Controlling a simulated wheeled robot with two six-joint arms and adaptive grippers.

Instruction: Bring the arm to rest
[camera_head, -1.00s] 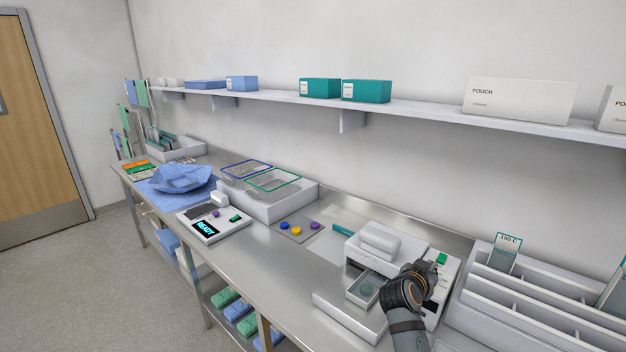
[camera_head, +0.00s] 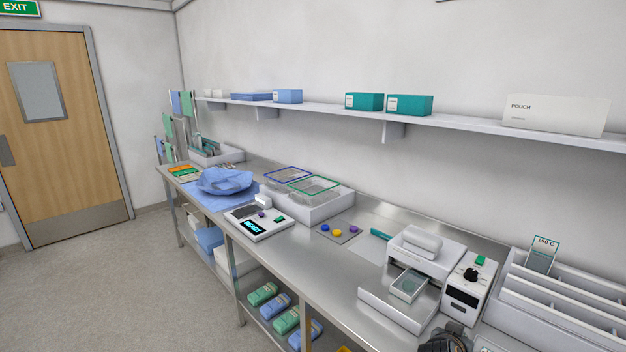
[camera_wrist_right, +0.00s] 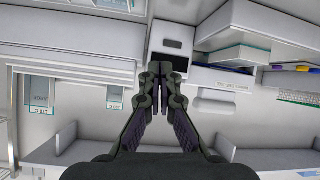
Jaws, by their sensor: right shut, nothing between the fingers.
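My right gripper (camera_wrist_right: 160,75) shows in the right wrist view with its two fingers together, shut and empty. In the head view only a dark part of my right arm (camera_head: 446,342) shows at the bottom edge, in front of the white machine with the black dial (camera_head: 468,283). The fingers cannot be made out there. In the wrist view a white box-shaped unit with a dark panel (camera_wrist_right: 172,44) lies just beyond the fingertips; the gap cannot be judged. My left gripper is in neither view.
A white slotted rack (camera_head: 556,300) stands to the right of the dial machine. A white device with a small open tray (camera_head: 408,286) stands to its left. Farther left are mesh baskets (camera_head: 313,186), a scale reading READY (camera_head: 257,225) and a blue wrap (camera_head: 224,181). A shelf (camera_head: 340,113) runs above.

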